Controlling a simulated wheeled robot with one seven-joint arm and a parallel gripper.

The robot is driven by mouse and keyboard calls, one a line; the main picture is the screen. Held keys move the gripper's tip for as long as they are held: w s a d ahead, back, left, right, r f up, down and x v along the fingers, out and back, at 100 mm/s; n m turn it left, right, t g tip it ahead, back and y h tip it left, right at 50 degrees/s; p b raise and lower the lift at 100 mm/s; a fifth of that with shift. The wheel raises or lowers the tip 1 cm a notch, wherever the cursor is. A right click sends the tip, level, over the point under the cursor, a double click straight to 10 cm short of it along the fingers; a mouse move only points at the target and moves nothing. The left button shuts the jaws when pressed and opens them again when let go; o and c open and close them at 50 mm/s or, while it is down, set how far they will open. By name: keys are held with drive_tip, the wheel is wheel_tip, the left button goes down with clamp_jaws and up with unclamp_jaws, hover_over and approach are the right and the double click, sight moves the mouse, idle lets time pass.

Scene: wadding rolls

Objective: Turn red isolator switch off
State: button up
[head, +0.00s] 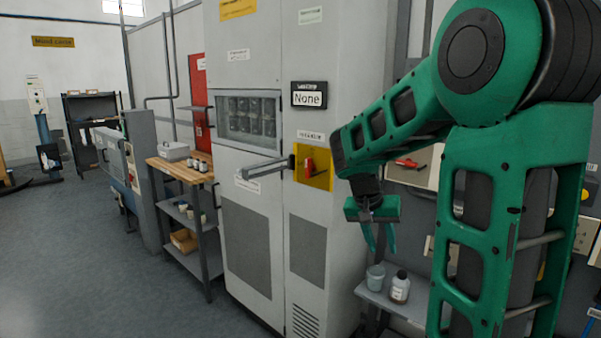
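The red isolator switch (309,164) is a small red handle on a yellow plate (325,177) on the front of a tall grey cabinet (338,60). My gripper (380,250) hangs at the end of my green arm, pointing down, to the right of the cabinet and lower than the switch. Its two fingers are apart with nothing between them. It does not touch the switch. My arm passes close to the right edge of the yellow plate.
A grey bar handle (265,168) juts from the cabinet, left of the yellow plate. A small display (309,96) reads "None". A low shelf (390,303) below my gripper bears a cup (375,277) and a bottle (400,288). A wooden-topped bench (182,171) stands left; floor there is clear.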

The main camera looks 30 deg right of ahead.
drive_tip(key=w+d+r+m+h, duration=0.15)
drive_tip(key=w+h, duration=0.25)
drive_tip(key=w, duration=0.8)
drive_tip(key=m+t+h, duration=0.2)
drive_tip(key=t+h, duration=0.4)
drive_tip(key=h, duration=0.2)
approach(306, 167)
drive_tip(key=shift+n, duration=0.25)
drive_tip(key=x, duration=0.8)
drive_tip(key=shift+w+f, duration=0.1)
clamp_jaws()
drive_tip(key=shift+w, duration=0.1)
